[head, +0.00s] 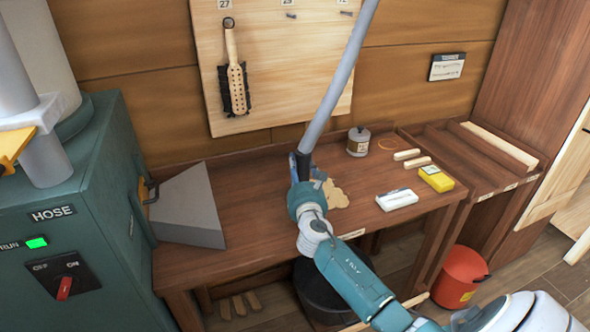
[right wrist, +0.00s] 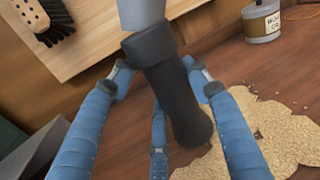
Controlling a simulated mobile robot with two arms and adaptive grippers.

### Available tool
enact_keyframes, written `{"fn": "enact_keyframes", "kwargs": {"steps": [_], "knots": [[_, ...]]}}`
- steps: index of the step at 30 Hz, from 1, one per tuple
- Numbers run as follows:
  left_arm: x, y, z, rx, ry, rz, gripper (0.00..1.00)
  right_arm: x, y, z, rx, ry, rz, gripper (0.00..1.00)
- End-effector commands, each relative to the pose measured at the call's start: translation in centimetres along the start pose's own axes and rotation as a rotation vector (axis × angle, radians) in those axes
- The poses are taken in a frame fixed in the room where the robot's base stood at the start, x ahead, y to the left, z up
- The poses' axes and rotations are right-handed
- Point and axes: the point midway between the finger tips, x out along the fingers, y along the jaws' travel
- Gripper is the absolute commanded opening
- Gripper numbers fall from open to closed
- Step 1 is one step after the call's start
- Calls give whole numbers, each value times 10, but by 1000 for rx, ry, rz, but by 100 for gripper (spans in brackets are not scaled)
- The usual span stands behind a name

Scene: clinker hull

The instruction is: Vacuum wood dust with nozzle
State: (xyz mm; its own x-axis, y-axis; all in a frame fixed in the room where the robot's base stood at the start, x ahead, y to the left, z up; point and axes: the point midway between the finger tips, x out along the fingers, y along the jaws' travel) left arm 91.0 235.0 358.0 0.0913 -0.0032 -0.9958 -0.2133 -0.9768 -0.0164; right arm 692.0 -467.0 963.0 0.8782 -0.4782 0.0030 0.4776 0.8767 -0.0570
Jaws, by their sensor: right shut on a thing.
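My right gripper (head: 305,180) is over the wooden bench (head: 260,225). In the right wrist view its blue fingers (right wrist: 160,90) are shut around the black nozzle (right wrist: 175,100). The nozzle joins a grey hose (head: 343,75) that runs up out of the head view. Tan wood dust (head: 335,195) lies on the bench beside the gripper. It also shows in the right wrist view (right wrist: 270,130), with the nozzle's lower end at its left edge. I cannot tell whether the nozzle touches the bench. My left gripper is not in view.
A green machine (head: 75,210) with a lit RUN lamp and a grey wedge-shaped box (head: 190,208) stand left. A tin (head: 358,142), white block (head: 397,199) and yellow box (head: 436,179) are on the bench's right. A brush (head: 234,80) hangs behind. A red bucket (head: 460,278) stands below.

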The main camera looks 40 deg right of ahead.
Motion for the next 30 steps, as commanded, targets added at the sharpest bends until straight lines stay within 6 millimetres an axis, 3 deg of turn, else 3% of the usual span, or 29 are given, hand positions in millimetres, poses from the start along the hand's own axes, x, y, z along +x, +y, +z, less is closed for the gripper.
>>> {"fn": "enact_keyframes", "kwargs": {"steps": [30], "knots": [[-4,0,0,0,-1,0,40,13,-50,-2,0,-1,0,15]]}}
